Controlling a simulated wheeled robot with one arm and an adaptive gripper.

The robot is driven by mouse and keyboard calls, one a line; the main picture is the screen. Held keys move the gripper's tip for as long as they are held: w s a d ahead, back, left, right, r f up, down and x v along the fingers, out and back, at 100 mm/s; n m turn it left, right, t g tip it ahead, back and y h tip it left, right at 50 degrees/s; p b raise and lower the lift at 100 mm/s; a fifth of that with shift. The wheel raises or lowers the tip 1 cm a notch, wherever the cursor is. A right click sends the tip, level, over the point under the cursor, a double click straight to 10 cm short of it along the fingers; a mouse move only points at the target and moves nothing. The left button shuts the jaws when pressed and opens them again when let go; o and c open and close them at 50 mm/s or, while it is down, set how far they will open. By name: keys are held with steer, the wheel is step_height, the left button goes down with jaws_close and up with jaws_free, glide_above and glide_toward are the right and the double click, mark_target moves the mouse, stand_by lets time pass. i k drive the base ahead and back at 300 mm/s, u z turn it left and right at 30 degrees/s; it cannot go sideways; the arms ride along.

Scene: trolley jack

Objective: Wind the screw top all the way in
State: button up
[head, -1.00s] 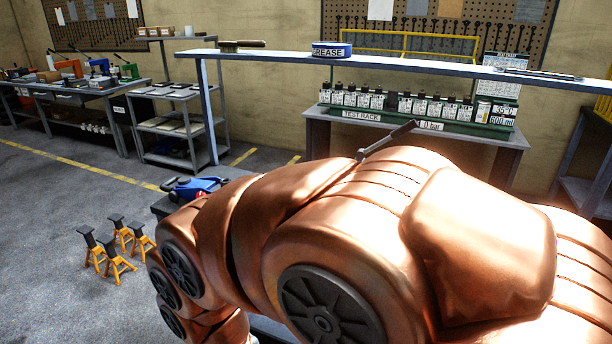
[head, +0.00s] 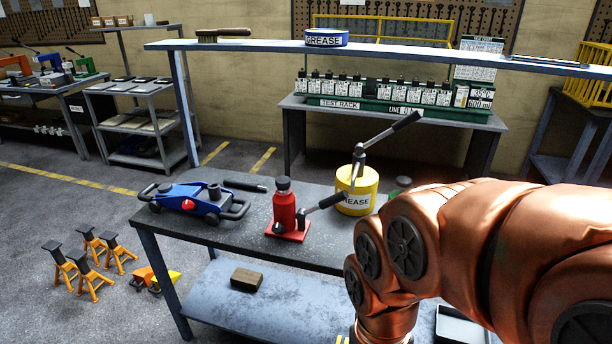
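A red bottle jack (head: 285,212) stands upright on the dark workbench (head: 240,238). A dark round screw top (head: 283,184) shows above its body. A dark handle (head: 325,201) slants up to the right from its red base. My copper-coloured arm comes in from the right and bends down at the bench's front right. My gripper is out of the picture, below the frame edge.
A yellow grease can (head: 357,198) with a lever pump stands behind and right of the red jack. A dark bar (head: 245,185) lies at the bench's back. A blue-grey shelf (head: 400,52) spans above. Orange stands (head: 90,262) are on the floor, left. A brown block (head: 246,279) lies on the lower shelf.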

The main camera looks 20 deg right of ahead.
mark_target(282, 182)
steer(key=k, duration=0.55)
steer(key=u, duration=0.8)
steer(key=i, duration=1.3)
steer(key=z, duration=0.55)
